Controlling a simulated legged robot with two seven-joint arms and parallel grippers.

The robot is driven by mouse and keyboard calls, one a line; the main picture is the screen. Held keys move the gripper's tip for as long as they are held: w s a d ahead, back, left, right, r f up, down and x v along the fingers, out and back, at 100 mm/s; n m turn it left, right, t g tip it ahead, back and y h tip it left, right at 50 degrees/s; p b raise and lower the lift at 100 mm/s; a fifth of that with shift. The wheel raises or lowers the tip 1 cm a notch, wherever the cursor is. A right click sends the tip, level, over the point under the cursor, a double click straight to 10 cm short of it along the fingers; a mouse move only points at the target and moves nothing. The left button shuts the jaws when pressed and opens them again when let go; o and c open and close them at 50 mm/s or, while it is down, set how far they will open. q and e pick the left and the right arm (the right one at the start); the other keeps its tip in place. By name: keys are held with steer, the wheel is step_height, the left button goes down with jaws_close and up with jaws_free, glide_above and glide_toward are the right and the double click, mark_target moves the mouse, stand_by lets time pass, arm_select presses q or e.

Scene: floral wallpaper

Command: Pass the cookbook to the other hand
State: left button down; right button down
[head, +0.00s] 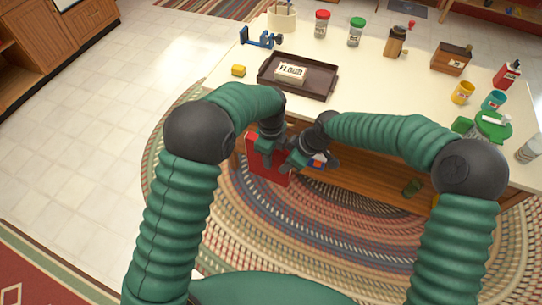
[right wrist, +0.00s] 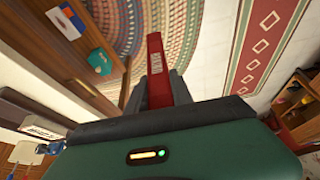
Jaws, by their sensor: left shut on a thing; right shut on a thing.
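The red cookbook (head: 266,169) is held in front of the near edge of the table, above the braided rug. My left gripper (head: 268,145) is shut on the book's upper part. My right gripper (head: 298,160) reaches in from the right and is shut on the same book. In the right wrist view the red spine of the cookbook (right wrist: 155,70) with pale lettering stands up between the dark fingers of my right gripper (right wrist: 158,97).
On the cream table (head: 370,85) stand a dark tray (head: 327,88) with a flour packet (head: 291,72), a yellow block (head: 238,70), jars, cups and a wooden box (head: 451,59). A blue and red item (head: 322,160) shows beside my right gripper. Open floor lies left.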

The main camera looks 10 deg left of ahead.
steer(key=c, duration=1)
jaws_free()
steer(key=shift+s, duration=0.1)
steer(key=shift+c, duration=0.2)
steer(key=v, duration=1.1)
steer(key=s+d+f+m+h, duration=0.2)
steer(key=s+d+m, duration=0.5)
steer(key=d, duration=0.3)
steer(key=s+d+f+m+t+h, duration=0.1)
steer(key=s+d+f+m+h, duration=0.1)
steer(key=s+d+m, duration=0.5)
steer(key=s+d+f, duration=0.1)
steer(key=s+d, duration=0.2)
steer(key=shift+f+m, duration=0.2)
steer(key=shift+m, duration=0.2)
steer(key=shift+s, duration=0.1)
